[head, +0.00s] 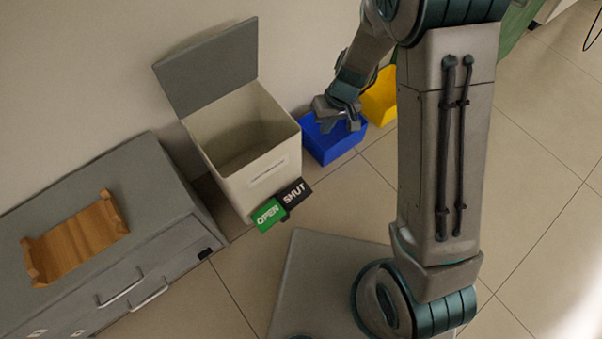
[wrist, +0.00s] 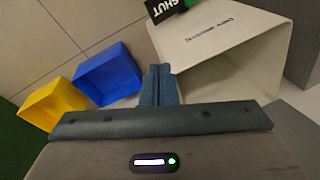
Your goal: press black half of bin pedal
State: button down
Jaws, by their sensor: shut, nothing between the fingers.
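The bin (head: 248,150) is a cream box with its grey lid (head: 212,68) standing open against the wall. The pedal at its front foot has a green half marked OPEN (head: 268,214) and a black half marked SHUT (head: 294,193). In the wrist view the black half (wrist: 163,9) shows at the top edge, partly cut off; the bin (wrist: 225,50) lies to the right. My gripper (head: 342,122) is shut and empty, in the air near the blue box, above and to the right of the pedal. Its closed fingers also show in the wrist view (wrist: 160,84).
A blue box (head: 331,140) and a yellow box (head: 381,98) stand right of the bin. A grey cabinet (head: 100,225) with a wooden tray (head: 75,240) on top is at left. The tiled floor in front of the pedal is clear.

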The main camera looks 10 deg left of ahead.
jog(key=a+f+n+h+b, duration=0.1)
jog(key=a+f, duration=0.2)
jog(key=f, duration=0.6)
jog(key=a+f+n+b, duration=0.1)
jog(key=a+f, duration=0.2)
jog(key=f, duration=0.6)
jog(key=n+h+b, duration=0.1)
jog(key=n+b, duration=0.1)
jog(key=b, duration=0.3)
send_over(301, 189)
notch_tip(301, 189, down, 14)
jog(key=shift+a, duration=0.1)
jog(key=shift+f+b, duration=0.45)
jog(key=shift+f, duration=0.1)
jog(key=shift+f+b, duration=1.95)
jog(key=shift+f, duration=0.2)
jog(key=shift+r, duration=0.1)
notch_tip(301, 189, up, 9)
jog(key=p, duration=0.6)
jog(key=shift+p, duration=0.4)
